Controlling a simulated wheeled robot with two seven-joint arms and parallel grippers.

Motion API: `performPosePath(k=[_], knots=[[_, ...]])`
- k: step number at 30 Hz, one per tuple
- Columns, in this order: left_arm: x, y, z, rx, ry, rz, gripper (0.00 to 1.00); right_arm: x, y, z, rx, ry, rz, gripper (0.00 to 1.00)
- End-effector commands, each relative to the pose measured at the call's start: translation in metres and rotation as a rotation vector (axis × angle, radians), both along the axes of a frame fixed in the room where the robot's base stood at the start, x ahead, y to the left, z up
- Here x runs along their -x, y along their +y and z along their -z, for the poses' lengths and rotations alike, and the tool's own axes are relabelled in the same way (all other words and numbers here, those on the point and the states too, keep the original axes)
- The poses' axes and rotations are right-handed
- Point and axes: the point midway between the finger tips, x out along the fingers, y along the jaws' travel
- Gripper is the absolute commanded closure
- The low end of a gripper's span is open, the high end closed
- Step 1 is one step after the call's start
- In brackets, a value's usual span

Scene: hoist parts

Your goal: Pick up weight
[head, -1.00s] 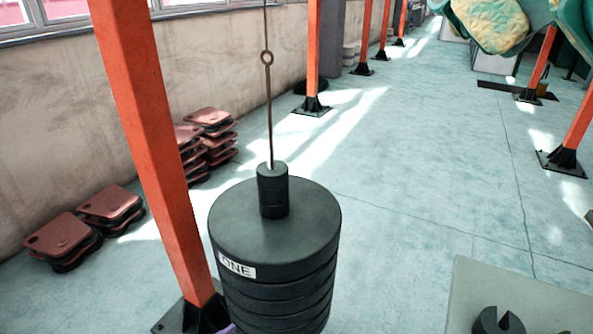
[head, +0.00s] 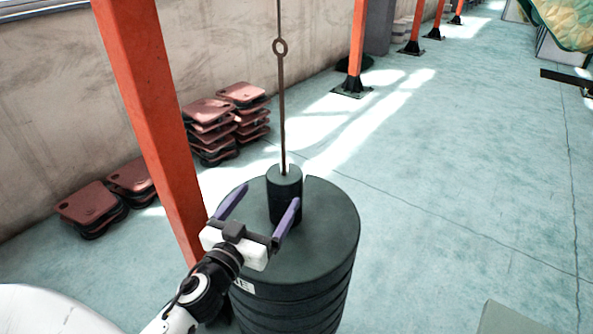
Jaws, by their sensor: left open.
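A small dark cylindrical weight (head: 284,185) stands upright on top of a large stack of dark round plates (head: 325,225), at the centre of the head view. A thin rod (head: 281,110) with a ring rises from the small weight's top. My left gripper (head: 262,204) reaches in from the lower left over the stack. Its two purple fingers are spread, one to the left of the small weight and one overlapping its lower front in the picture. Whether they touch it I cannot tell. My right gripper is out of view.
An orange post (head: 152,120) stands close on the left of the stack. Reddish plates (head: 213,125) lie in piles by the wall. A pale grey surface (head: 510,318) shows at the lower right.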

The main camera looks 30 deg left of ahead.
Motion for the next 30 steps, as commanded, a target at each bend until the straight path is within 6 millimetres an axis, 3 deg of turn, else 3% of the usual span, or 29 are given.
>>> performPosePath(k=[9,14,21,30], knots=[[-0.042,0.008,-0.002,-0.001,-0.001,0.000,0.10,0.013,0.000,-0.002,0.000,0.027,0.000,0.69],[-0.056,0.008,-0.005,-0.001,-0.001,0.000,0.10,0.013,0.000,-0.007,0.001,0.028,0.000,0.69],[-0.090,0.011,-0.006,-0.001,0.000,-0.001,0.10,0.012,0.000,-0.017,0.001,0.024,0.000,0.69],[-0.097,0.012,-0.005,0.000,0.001,0.000,0.10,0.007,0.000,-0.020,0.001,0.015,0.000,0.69]])
